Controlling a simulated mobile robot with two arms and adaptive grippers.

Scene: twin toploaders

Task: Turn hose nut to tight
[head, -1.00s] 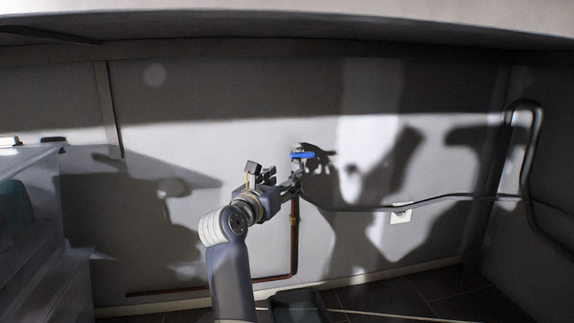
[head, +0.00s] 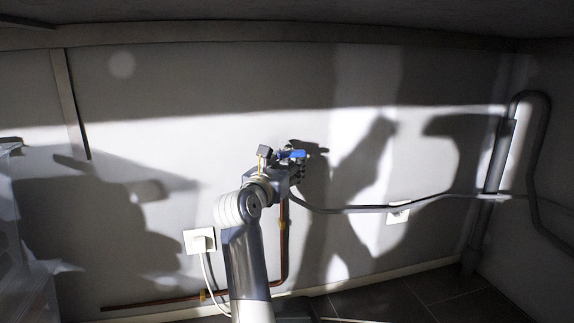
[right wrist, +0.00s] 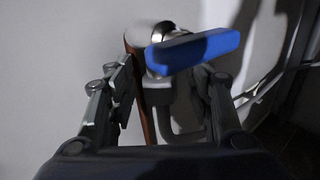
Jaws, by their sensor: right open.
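The blue valve lever (head: 291,154) is on the far wall, at the top of a copper pipe (head: 283,240). My right gripper (head: 295,173) is just below the lever and hides the hose nut in the head view. In the right wrist view my right gripper (right wrist: 167,95) is open, one finger on each side of the valve's lower part. The blue lever (right wrist: 193,50) crosses above, and the copper pipe (right wrist: 138,88) runs down near the left finger. A grey hose (right wrist: 186,108) bends down between the fingers. The nut is dark and mostly hidden by the lever. My left gripper is out of view.
The grey hose (head: 345,209) runs right along the wall to a thicker grey pipe (head: 492,160) in the corner. A white socket with a plug (head: 200,240) is left of my arm, and another outlet (head: 398,214) is behind the hose. A low overhang covers the top.

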